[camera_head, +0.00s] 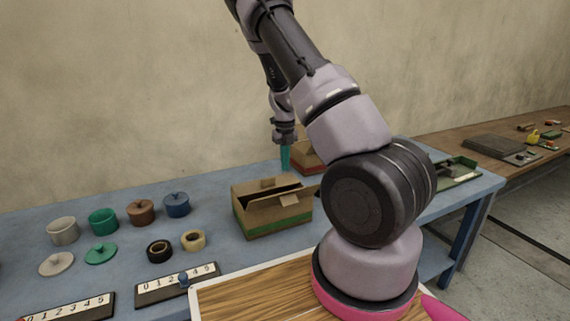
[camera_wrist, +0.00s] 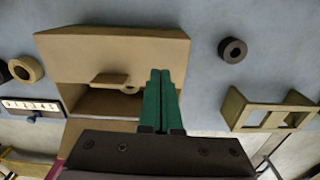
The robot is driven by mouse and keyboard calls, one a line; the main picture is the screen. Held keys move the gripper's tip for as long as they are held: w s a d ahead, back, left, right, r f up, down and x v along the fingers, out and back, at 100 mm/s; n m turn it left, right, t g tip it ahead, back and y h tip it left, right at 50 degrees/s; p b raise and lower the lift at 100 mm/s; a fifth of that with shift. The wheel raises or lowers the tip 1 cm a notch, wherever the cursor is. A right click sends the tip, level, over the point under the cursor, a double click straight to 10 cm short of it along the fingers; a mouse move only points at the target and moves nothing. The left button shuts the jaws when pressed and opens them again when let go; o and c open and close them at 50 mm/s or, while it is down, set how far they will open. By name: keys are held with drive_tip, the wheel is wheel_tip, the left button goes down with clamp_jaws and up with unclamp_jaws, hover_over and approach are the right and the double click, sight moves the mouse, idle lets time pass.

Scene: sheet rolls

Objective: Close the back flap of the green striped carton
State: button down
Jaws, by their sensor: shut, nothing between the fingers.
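The green striped carton (camera_head: 262,228) stands on the blue table, a brown box with a green band low on its side. Its top is partly open, with a dark gap between tan flaps and small tabs standing up. The wrist view shows a carton from above, with a broad tan flap (camera_wrist: 95,50) and a dark opening below it. I cannot tell for certain which flap this is. My gripper (camera_head: 285,165) points down above the far side of the carton. Its green fingers (camera_wrist: 160,98) are together and empty, overlapping the flap's right part; contact is unclear.
A red striped carton (camera_head: 309,161) stands just behind, partly hidden by my arm. Several pots (camera_head: 103,221) and lids, a black ring (camera_head: 159,250) and a tan ring (camera_head: 193,239) lie left. A number board (camera_head: 176,286) lies in front. A green tray (camera_head: 458,171) is at right.

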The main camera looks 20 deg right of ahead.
idle(0.3)
wheel_tip(320, 180, up, 9)
idle(0.8)
idle(0.3)
